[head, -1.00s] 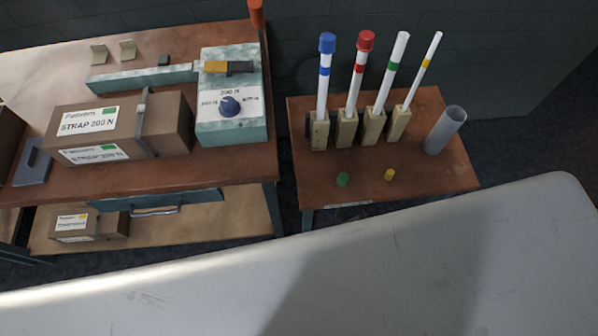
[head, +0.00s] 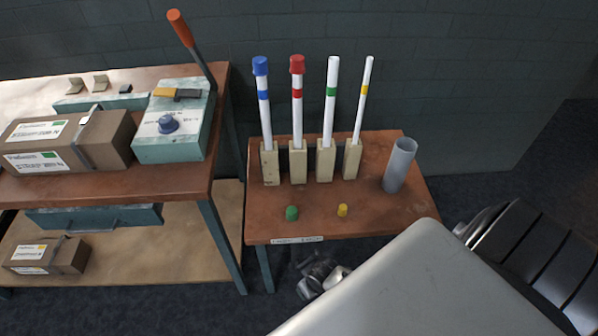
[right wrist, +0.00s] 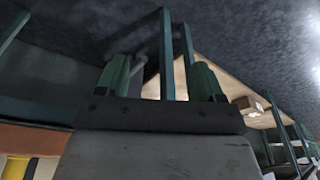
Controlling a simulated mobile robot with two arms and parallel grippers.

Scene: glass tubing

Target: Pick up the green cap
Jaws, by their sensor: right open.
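The green cap (head: 292,213) stands on the front part of the small brown table (head: 375,212) in the head view, left of the yellow cap (head: 342,210). Nothing touches it. My right gripper (right wrist: 160,78) shows in the right wrist view with its two green fingers apart and nothing held between them. The green cap cannot be made out in that view. My left gripper is not in view.
Behind the caps, several tubes stand in wooden blocks (head: 325,165), two topped by blue (head: 260,66) and red (head: 297,64) caps. A grey cylinder (head: 399,165) stands right. The larger bench (head: 190,190) carries a box (head: 70,143) and a dial unit (head: 174,125).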

